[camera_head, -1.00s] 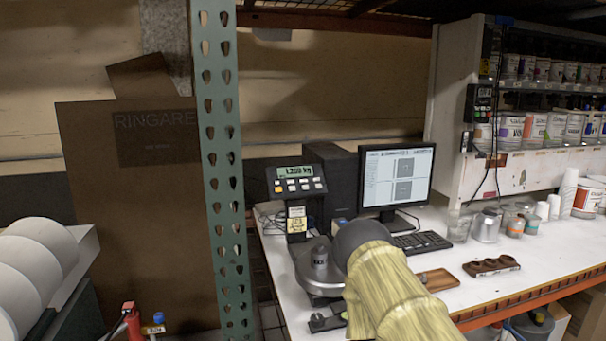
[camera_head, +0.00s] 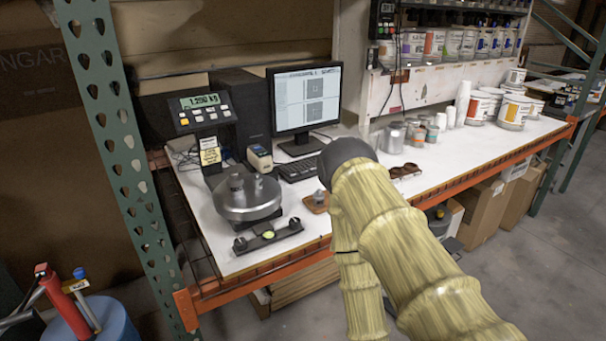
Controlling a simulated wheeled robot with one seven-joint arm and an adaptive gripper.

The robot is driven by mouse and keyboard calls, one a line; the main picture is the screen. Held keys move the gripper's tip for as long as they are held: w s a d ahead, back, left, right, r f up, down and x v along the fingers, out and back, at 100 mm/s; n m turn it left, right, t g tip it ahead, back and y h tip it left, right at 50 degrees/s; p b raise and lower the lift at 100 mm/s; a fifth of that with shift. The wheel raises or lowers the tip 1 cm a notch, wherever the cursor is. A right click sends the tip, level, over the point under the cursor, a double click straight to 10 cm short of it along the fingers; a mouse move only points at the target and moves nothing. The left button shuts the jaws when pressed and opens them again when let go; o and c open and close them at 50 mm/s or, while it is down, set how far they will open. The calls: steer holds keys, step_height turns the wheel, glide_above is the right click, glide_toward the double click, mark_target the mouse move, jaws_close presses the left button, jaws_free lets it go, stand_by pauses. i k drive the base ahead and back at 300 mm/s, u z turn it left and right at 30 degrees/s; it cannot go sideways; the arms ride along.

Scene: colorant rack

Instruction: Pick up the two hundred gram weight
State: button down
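A metal cylinder (camera_head: 237,183), likely a weight, stands upright on the round steel pan (camera_head: 262,204) of a scale. A smaller grey metal piece (camera_head: 320,197) stands on a small wooden tray (camera_head: 312,208) to the right of the pan. Markings on both are too small to read, so I cannot tell which is the two hundred gram weight. The scale display (camera_head: 199,100) appears to read 1.200 kg. My arm, in a yellowish sleeve with a dark rounded part at its top, reaches up from the lower right, beside the tray. My gripper is not visible.
A monitor (camera_head: 305,100), keyboard (camera_head: 299,167) and small label device (camera_head: 260,158) stand behind the pan. A dark wooden holder (camera_head: 404,170) and several cups and cans are farther right. A green post (camera_head: 120,150) stands left.

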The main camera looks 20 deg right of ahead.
mark_target(258, 180)
steer(key=z, duration=1.2)
steer(key=k, duration=1.05)
steer(key=u, duration=1.2)
steer(key=i, duration=1.1)
steer(key=z, duration=0.15)
